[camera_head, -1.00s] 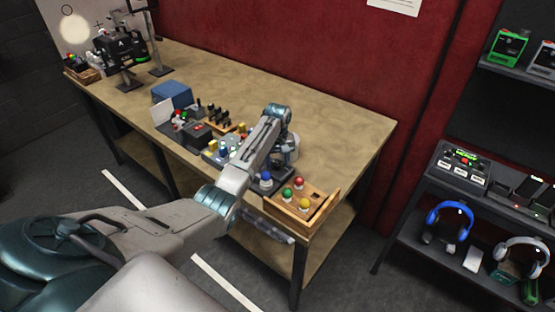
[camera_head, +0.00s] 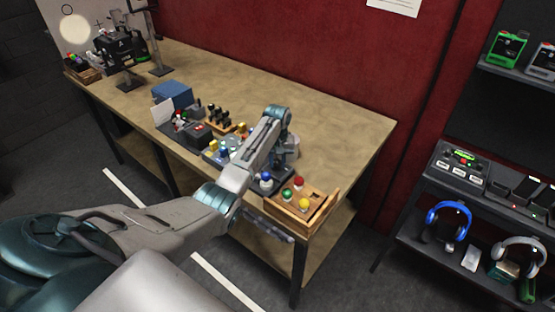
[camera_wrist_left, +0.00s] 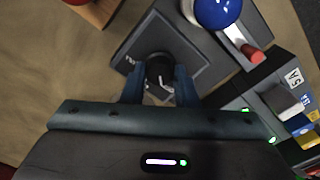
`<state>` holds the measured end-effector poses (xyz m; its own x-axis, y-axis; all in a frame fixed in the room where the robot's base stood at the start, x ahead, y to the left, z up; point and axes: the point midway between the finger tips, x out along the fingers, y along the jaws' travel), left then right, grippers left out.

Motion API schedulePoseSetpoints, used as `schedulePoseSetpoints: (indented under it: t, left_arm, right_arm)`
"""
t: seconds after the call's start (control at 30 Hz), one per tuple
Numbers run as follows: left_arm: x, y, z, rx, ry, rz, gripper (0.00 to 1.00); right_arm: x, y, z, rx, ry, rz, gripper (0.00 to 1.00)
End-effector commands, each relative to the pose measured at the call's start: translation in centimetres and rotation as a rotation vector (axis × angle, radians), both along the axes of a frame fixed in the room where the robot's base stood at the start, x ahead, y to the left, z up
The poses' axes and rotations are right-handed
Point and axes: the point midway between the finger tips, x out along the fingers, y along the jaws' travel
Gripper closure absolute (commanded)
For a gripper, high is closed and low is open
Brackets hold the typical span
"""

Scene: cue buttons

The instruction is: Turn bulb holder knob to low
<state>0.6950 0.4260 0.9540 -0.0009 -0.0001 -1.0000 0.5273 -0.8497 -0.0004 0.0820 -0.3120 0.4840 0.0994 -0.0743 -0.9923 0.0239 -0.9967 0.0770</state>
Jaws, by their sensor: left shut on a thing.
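In the left wrist view a dark square bulb holder (camera_wrist_left: 210,72) lies under my left gripper (camera_wrist_left: 159,88). Its black round knob (camera_wrist_left: 159,68) has a light pointer mark and sits between the two blue-grey fingers, which are shut on it. A blue bulb (camera_wrist_left: 217,10) stands in a white socket on the same holder, beside a red-tipped lever (camera_wrist_left: 252,54). In the head view the blue bulb (camera_head: 266,177) shows to the left of the wooden box, and my left arm hides the knob and the fingertips. The marks around the knob are too small to read. My right gripper is not in view.
A wooden box (camera_head: 283,211) with green, red and yellow buttons stands at the table's (camera_head: 330,125) front right corner. Several switch boxes and a blue box (camera_head: 172,95) stand further left. The back right of the table is clear. A shelf with headphones (camera_head: 450,222) stands at right.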

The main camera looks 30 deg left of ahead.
Motion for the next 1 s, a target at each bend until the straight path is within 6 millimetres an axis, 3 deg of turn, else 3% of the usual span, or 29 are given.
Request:
schedulePoseSetpoints:
  t: [0.4, 1.0]
  left_arm:
    - [0.1, 0.0, 0.4, 0.0, -0.001, -0.385, 0.96]
    - [0.1, 0.0, 0.2, 0.001, -0.003, -0.798, 0.96]
  right_arm:
    - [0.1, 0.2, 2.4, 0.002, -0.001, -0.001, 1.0]
    - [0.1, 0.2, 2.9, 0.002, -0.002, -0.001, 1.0]
